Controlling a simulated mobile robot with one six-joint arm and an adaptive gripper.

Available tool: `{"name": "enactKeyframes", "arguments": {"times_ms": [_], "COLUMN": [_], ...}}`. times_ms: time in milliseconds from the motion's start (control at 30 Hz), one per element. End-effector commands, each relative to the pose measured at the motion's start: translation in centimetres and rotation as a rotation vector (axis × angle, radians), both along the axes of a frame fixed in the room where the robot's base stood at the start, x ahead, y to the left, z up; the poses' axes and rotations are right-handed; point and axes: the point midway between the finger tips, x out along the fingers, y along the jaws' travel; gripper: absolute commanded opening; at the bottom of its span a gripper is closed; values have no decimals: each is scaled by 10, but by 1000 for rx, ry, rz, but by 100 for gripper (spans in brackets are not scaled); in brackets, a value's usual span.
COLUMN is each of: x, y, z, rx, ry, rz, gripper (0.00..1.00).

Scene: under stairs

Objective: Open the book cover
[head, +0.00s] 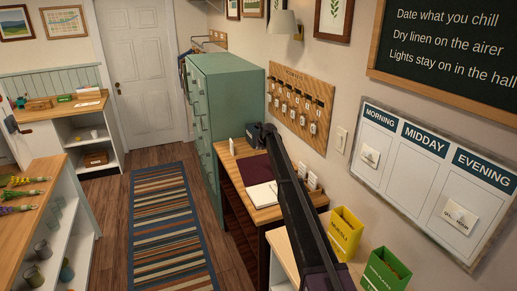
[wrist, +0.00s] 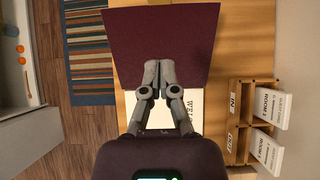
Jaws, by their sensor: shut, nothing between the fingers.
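The book lies on the wooden desk (head: 231,160), its dark maroon cover (head: 254,172) swung away from the white page (head: 262,195). In the wrist view the cover (wrist: 190,35) is broad at the top, and the page (wrist: 188,105), with printed letters, shows below it. The cover looks wider at its far edge; I cannot tell whether it lies flat or is still tilted. My gripper (wrist: 157,85) is shut and empty, its fingertips over the lower part of the cover near the page. Contact is unclear. My arm hides part of the desk in the head view.
Wooden holders with white cards (wrist: 268,148) stand right of the book in the wrist view. Yellow (head: 345,232) and green (head: 384,272) boxes stand at the front right. A green cabinet (head: 225,110) is behind the desk. A striped rug (head: 170,230) covers open floor to the left.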

Motion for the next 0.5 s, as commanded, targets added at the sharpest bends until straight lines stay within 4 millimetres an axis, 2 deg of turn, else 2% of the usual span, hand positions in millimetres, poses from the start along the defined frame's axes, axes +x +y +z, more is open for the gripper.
{"name": "enactKeyframes", "arguments": {"times_ms": [267,367,500], "x": [-3,-11,-31], "y": [-2,-7,-19], "z": [-1,-3,-8], "rx": [-8,-27,-79], "ry": [-2,-3,-8], "rz": [9,30,90], "gripper": [0,0,0]}}
